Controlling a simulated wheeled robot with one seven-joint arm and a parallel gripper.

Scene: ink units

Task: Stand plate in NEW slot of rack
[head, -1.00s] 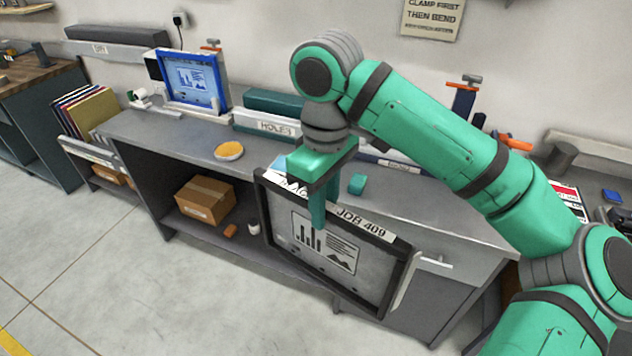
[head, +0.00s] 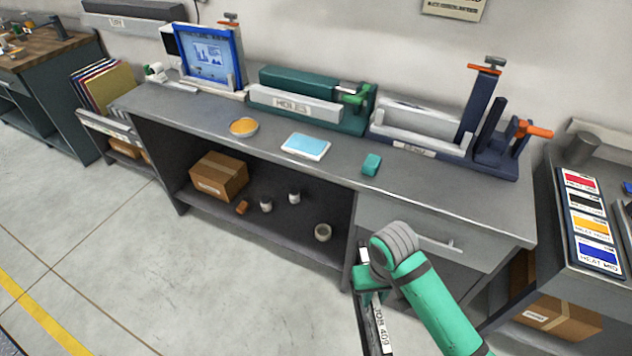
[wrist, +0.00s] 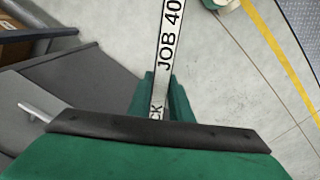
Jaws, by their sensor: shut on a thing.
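My gripper (head: 368,292) is shut on the plate (head: 379,328), a dark-edged panel with a white JOB 409 label along its edge. It holds the plate off the floor in front of the bench drawer. In the head view the plate is nearly edge-on and runs out of the bottom of the picture. In the wrist view the label strip of the plate (wrist: 168,45) runs up from between the fingers of my gripper (wrist: 162,98). A rack (head: 107,127) with several coloured plates standing in it is at the far left. Its slot labels are too small to read.
The grey bench (head: 335,180) holds a yellow dish (head: 243,127), a pale blue pad (head: 306,147), a teal block (head: 371,164) and clamping fixtures. A carton (head: 219,177) and small pots are on its lower shelf. The floor (head: 200,290) at left is clear.

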